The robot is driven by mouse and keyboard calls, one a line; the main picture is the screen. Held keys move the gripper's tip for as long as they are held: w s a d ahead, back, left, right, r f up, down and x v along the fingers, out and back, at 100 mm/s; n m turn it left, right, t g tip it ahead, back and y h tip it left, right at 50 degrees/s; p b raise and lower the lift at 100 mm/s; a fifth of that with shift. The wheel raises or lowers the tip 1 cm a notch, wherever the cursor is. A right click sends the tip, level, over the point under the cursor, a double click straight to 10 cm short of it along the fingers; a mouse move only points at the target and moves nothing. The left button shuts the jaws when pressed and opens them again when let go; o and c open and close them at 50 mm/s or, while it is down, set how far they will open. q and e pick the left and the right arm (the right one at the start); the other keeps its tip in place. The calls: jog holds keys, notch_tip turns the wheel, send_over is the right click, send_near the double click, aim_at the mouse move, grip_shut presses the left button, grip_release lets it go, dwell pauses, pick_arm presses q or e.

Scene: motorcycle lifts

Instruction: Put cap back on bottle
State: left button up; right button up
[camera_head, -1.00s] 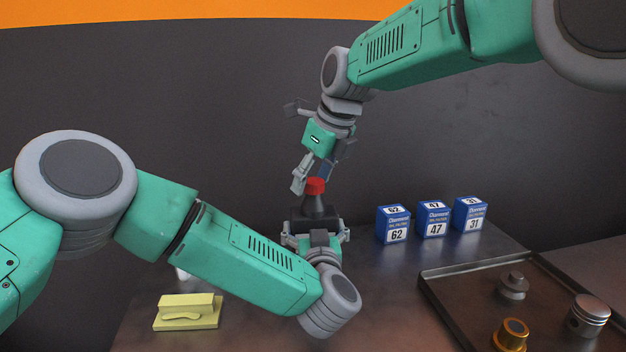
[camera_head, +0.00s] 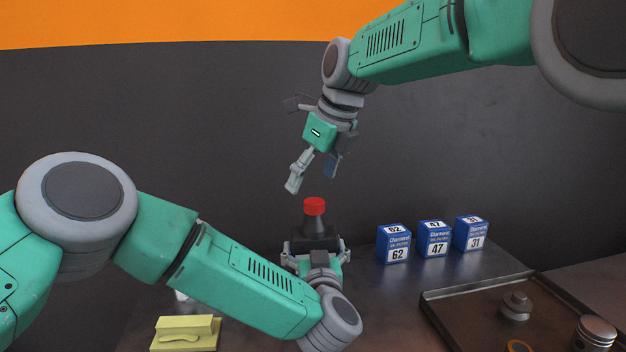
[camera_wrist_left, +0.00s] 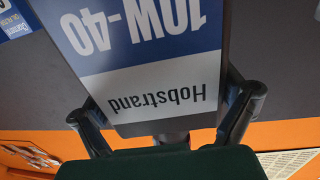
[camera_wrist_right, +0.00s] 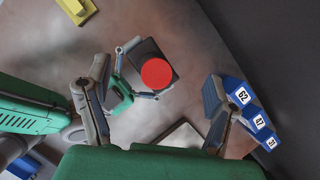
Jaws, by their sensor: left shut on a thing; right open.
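The dark bottle (camera_head: 318,226) stands upright with the red cap (camera_head: 314,206) sitting on its neck. My left gripper (camera_head: 315,247) is shut on the bottle body from the near side. In the left wrist view the bottle's label (camera_wrist_left: 150,60) reads "10W-40" and "Hobstrand", upside down, between the fingers. My right gripper (camera_head: 313,177) is open and empty, pointing down just above the cap and apart from it. In the right wrist view the red cap (camera_wrist_right: 157,73) shows between the spread fingers, hiding the bottle's neck.
Several blue numbered boxes, such as the one marked 62 (camera_head: 394,244), stand right of the bottle. A dark tray (camera_head: 437,312) with metal parts lies at the right front. A yellow block (camera_head: 185,334) lies at the left front. A dark wall is behind.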

jog(key=v, duration=1.1)
jog(key=shift+r, duration=0.4)
jog(key=shift+d, duration=0.1)
pick_arm(q)
jog(key=o, duration=2.1)
jog(key=s, duration=0.8)
jog(key=s+d, duration=0.1)
jog(key=s, duration=0.3)
jog(key=shift+d, duration=0.1)
jog(key=shift+f, duration=0.1)
